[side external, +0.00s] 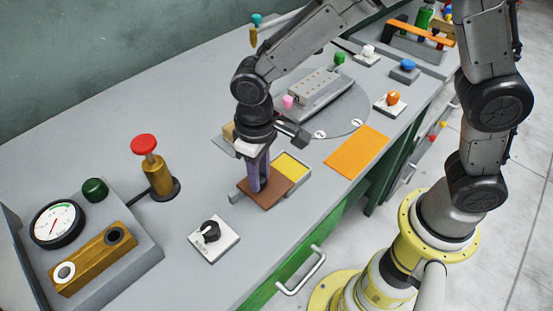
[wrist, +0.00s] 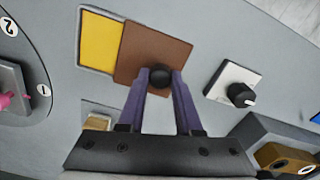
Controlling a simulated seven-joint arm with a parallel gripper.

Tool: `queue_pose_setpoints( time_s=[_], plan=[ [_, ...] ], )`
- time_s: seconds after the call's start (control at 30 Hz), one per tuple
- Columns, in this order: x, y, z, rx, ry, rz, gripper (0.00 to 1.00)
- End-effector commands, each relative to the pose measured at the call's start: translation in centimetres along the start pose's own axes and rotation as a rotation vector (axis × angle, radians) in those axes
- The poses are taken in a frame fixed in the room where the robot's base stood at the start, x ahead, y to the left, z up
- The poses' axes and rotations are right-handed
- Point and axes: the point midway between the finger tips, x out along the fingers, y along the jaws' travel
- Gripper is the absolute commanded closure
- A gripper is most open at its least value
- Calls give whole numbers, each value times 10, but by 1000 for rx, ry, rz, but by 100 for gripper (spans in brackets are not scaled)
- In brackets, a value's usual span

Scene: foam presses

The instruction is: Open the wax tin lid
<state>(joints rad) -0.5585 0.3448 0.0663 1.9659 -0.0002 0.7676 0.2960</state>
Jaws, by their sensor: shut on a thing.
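The wax tin (side external: 306,174) is a low grey box set on the bench. Yellow wax (side external: 291,166) shows in its right part and also at the left in the wrist view (wrist: 100,42). The flat brown lid (side external: 276,196) lies over the left part, beside the exposed wax; it shows in the wrist view (wrist: 150,42) too. My gripper (side external: 260,187) points down over the lid. In the wrist view, its purple fingers (wrist: 160,79) are shut on the lid's round black knob (wrist: 160,73). The fingers hide the knob in the side view.
A black dial on a white plate (side external: 226,246) sits close to the lid's front left. An orange mat (side external: 357,151) lies to the right. A red-topped plunger (side external: 157,178) and a gauge box (side external: 120,255) stand left. A turntable holding a grey block (side external: 320,94) is behind.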

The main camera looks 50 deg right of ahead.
Motion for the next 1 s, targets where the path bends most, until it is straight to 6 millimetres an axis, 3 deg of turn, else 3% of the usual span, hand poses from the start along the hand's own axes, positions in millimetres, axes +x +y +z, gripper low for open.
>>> queue_pose_setpoints(
  time_s=[0.13, 0.47, 0.5, 0.63, 1.0],
  plan=[
    [-2, -22, -7, -3, 7, -3, 100],
    [-2, -24, -7, 1, 7, -3, 100],
    [-2, -24, -7, 1, 7, -3, 61],
    [-1, -24, -7, 1, 6, -3, 38],
    [-4, -24, -7, 0, 4, -2, 36]
  ],
)
